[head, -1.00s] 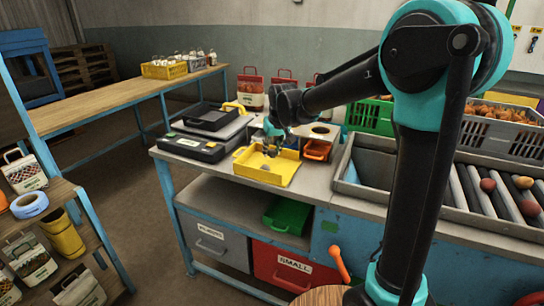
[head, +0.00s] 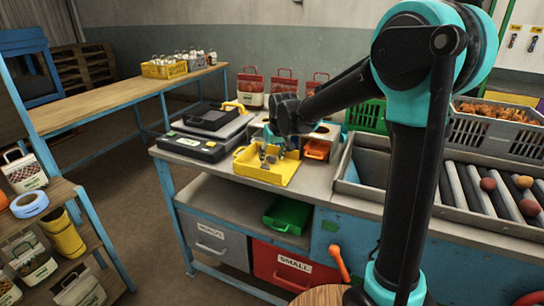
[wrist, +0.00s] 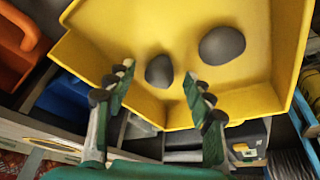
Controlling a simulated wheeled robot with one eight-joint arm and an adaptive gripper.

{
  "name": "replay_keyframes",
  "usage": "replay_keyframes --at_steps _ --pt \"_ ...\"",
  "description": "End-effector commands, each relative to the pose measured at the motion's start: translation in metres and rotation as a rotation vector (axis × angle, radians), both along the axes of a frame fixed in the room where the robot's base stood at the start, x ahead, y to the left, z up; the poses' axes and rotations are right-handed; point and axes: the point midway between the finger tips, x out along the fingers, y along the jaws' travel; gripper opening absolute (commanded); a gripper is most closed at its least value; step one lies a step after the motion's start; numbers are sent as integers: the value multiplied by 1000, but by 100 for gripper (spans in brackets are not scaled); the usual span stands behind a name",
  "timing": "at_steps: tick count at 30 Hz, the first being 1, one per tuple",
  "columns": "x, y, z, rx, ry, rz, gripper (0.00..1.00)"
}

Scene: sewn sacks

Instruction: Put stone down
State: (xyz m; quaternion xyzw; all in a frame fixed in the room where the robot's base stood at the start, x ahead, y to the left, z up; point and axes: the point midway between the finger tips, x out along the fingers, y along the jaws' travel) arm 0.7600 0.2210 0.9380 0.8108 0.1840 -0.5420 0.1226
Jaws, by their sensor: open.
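A yellow tray (head: 281,178) lies on the grey workbench; its yellow floor fills much of the wrist view (wrist: 130,25). Two dark grey stones are in the tray in the wrist view. One stone (wrist: 159,71) is between my open fingertips, with space on both sides. The other stone (wrist: 222,44) lies apart, to the right and farther up the picture. My gripper (wrist: 158,79) is open and holds nothing. In the head view my gripper (head: 276,149) is low over the tray, and the stones are small and partly hidden by its fingers.
An orange bin (head: 317,149) stands right of the tray. A black case (head: 188,146) lies on the left. A roller conveyor (head: 462,190) with round items is at right. Red-and-white sacks (head: 284,88) stand behind. The bench's front strip is clear.

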Motion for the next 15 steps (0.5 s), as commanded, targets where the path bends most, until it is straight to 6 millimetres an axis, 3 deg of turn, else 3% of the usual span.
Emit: replay_keyframes --at_steps 8,15 --pt "-5 -3 17 0 0 0 53" --pt "-23 -11 61 0 0 0 53"
